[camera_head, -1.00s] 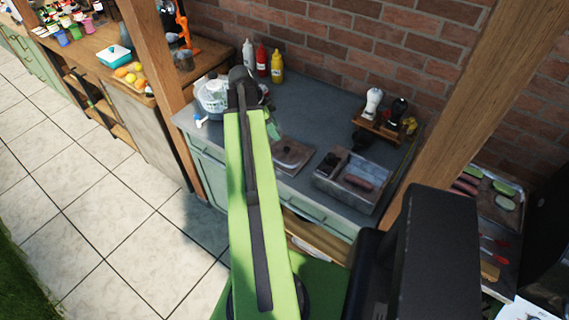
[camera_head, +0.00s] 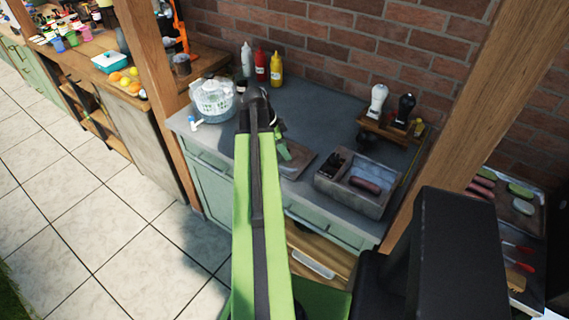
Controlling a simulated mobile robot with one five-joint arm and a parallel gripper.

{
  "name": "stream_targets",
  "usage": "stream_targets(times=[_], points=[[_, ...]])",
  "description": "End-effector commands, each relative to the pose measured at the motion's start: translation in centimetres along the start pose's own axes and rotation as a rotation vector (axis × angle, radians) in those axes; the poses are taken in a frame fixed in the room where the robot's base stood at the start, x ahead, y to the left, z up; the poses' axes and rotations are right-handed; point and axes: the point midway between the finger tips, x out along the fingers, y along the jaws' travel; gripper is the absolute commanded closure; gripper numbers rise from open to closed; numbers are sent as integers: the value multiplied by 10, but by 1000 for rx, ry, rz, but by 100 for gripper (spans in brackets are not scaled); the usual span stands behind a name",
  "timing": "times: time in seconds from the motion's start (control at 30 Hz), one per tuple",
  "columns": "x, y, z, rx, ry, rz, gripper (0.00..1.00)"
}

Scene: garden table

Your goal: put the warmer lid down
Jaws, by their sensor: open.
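The warmer lid, a flat grey-brown plate (camera_head: 303,164), lies on the grey counter just left of the warmer. The warmer (camera_head: 347,199) is an open grey box with a dark item and a reddish-brown sausage-like item inside. My gripper (camera_head: 284,151) is at the lid's left side, low over the counter, mostly hidden behind my green arm. It is open. I cannot tell whether its fingers touch the lid. The lid's left part is hidden by my arm and gripper.
Behind stand a white, a red (camera_head: 260,66) and a yellow bottle (camera_head: 276,69). A white basket (camera_head: 212,98) is at the counter's left. A wooden rack (camera_head: 388,130) holds two shakers. A wooden post (camera_head: 478,115) rises at right. A drawer (camera_head: 318,262) below is open.

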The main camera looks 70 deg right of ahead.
Motion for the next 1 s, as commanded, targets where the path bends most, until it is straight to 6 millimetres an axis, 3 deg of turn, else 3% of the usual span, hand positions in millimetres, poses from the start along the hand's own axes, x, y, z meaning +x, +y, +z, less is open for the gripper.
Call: stream_targets(times=[0.07, 0.4, 0.87, 1.0], points=[[-1, 0, 0, 0, 0, 0, 55], [-1, 0, 0, -1, 0, 0, 99], [-2, 0, 0, -1, 0, 0, 100], [-10, 0, -3, -1, 0, -1, 100]])
